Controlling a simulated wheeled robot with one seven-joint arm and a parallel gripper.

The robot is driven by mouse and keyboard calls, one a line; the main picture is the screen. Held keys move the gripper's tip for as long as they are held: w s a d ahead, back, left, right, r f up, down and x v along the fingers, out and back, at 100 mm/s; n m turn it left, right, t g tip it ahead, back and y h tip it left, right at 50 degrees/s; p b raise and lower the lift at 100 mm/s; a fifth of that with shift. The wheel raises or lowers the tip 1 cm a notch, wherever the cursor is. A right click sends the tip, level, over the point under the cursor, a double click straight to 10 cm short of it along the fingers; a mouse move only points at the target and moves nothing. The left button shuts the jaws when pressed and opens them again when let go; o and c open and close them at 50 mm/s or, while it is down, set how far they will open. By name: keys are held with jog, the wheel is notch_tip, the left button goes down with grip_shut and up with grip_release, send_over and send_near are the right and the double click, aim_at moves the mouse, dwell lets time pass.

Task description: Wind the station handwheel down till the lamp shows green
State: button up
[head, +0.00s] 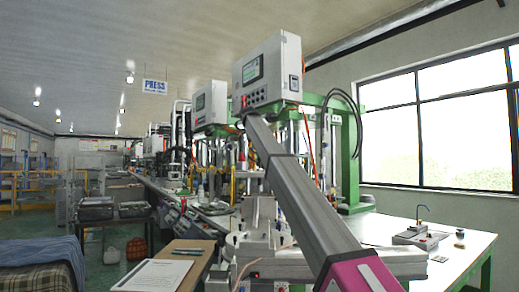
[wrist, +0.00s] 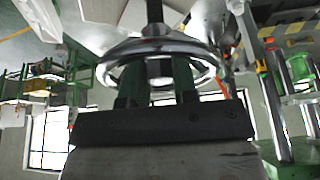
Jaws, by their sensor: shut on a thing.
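The chrome handwheel (wrist: 150,46) fills the upper middle of the wrist view, with a dark shaft through its hub. My gripper (wrist: 157,78) has its two green fingers up against the wheel and is shut on it. The exact contact at the rim is partly hidden by the fingers. In the head view my grey arm reaches up across the station, and I cannot make out the gripper or the handwheel there. A small red light (head: 256,275) shows low on the station front; I cannot tell whether it is the lamp. No green lamp is clear.
Grey control boxes (head: 268,70) stand on green press frames above the bench. A white worktable (head: 455,262) at right holds a small fixture (head: 415,237). A clipboard with paper (head: 155,274) lies at lower left. Open floor shows at left.

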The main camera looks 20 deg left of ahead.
jog(key=shift+f, duration=0.1)
dwell(0.3)
jog(key=o, duration=0.7)
jog(key=shift+c, duration=0.2)
